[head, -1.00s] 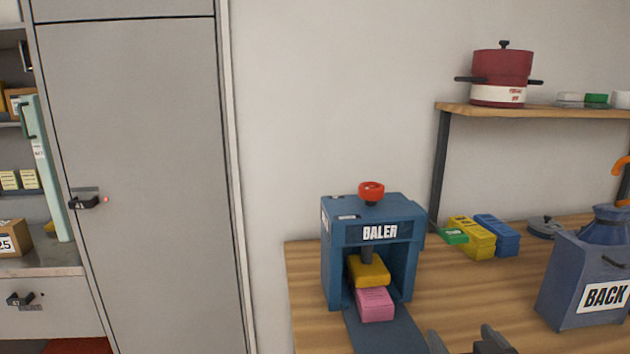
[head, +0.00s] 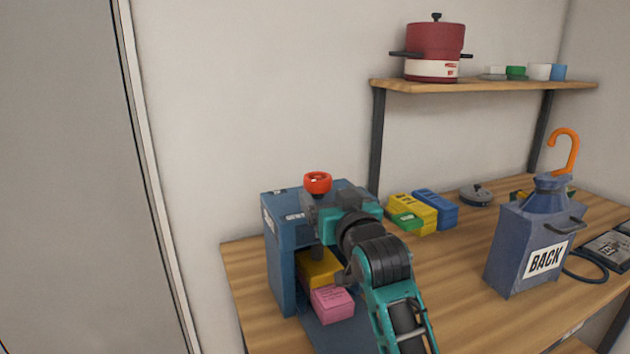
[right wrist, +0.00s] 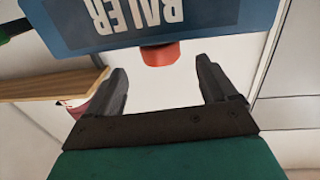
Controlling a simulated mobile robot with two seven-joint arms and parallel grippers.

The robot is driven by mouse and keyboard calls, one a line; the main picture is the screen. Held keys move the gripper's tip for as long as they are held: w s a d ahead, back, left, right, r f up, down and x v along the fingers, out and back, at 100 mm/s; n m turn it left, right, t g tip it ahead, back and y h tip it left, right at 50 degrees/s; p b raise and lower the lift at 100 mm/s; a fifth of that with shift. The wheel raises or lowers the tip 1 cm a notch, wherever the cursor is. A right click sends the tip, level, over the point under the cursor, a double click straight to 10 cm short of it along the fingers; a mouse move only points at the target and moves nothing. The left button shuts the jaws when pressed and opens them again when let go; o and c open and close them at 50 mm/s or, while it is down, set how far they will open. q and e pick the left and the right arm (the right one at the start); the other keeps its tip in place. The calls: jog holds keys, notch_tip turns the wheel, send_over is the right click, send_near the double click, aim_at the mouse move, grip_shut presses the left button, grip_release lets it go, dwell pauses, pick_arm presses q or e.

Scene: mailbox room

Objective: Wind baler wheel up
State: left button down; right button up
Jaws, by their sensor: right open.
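The blue baler (head: 280,250) stands at the left end of the wooden table, with its red wheel (head: 317,182) on top. A yellow block (head: 318,266) is inside the baler under the press rod, above a pink block (head: 332,302). My right arm covers the baler's front and label in the head view. In the right wrist view, my right gripper (right wrist: 163,78) is open and empty, its fingers pointing toward the baler (right wrist: 205,25). The red wheel (right wrist: 162,55) shows between the fingers, beyond them and apart. My left gripper is not in view.
Yellow (head: 412,209) and blue (head: 437,207) boxes lie right of the baler. A blue container marked BACK (head: 510,250) stands further right on the table (head: 440,270). A shelf (head: 480,86) with a red pot (head: 435,45) is above. The wall is close behind.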

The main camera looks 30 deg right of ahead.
aim_at(322, 188)
jog(key=w, duration=0.2)
jog(key=w+d, duration=0.1)
jog(key=w, duration=0.4)
jog(key=shift+w+d, duration=0.15)
jog(key=shift+w, duration=0.25)
jog(key=shift+c, duration=0.2)
jog(key=c, duration=0.9)
